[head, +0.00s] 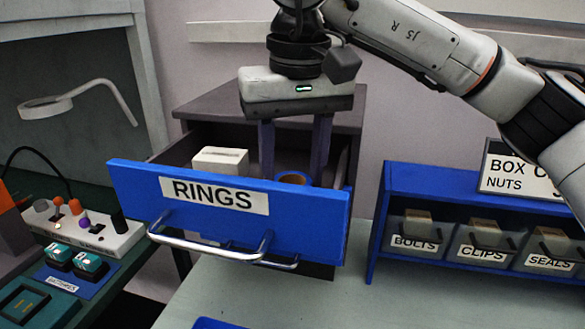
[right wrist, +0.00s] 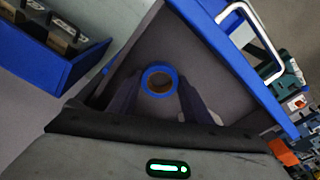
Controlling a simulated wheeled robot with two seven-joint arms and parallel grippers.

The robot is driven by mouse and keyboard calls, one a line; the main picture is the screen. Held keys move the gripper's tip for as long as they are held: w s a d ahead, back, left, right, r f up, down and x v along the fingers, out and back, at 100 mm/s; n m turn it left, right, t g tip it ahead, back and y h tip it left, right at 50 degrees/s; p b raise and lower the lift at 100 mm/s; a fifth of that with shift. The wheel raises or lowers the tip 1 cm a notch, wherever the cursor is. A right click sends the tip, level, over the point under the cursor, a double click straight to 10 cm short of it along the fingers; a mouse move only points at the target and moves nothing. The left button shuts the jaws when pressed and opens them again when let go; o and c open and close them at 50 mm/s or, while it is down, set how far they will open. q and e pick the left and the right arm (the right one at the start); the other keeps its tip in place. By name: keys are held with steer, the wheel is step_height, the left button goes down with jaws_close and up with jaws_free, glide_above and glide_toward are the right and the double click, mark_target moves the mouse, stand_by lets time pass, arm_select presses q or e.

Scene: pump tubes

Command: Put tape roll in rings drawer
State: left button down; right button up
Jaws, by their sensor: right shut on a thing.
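The rings drawer (head: 300,205) has a blue front with a RINGS label and a metal handle, and it is pulled open. The tape roll (head: 292,178) is blue with a brown core and shows just behind the drawer front in the head view. In the right wrist view the tape roll (right wrist: 148,69) is between the fingers, inside the drawer walls. My right gripper (head: 296,172) points down into the drawer and is shut on the tape roll. I cannot tell whether the roll touches the drawer floor. My left gripper is not in view.
A white box (head: 220,161) is in the drawer, left of the gripper. A blue rack (head: 375,225) with bins labelled BOLTS, CLIPS and SEALS stands at the right. A switch panel (head: 85,232) is at the left. The table in front (head: 300,305) is mostly clear.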

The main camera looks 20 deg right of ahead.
steer(key=o, duration=1.1)
steer(key=shift+f, duration=0.1)
steer(key=r, duration=0.4)
steer(key=s+r, duration=0.1)
steer(key=r, duration=0.7)
steer(key=shift+s+r, duration=0.1)
steer(key=shift+s, duration=0.15)
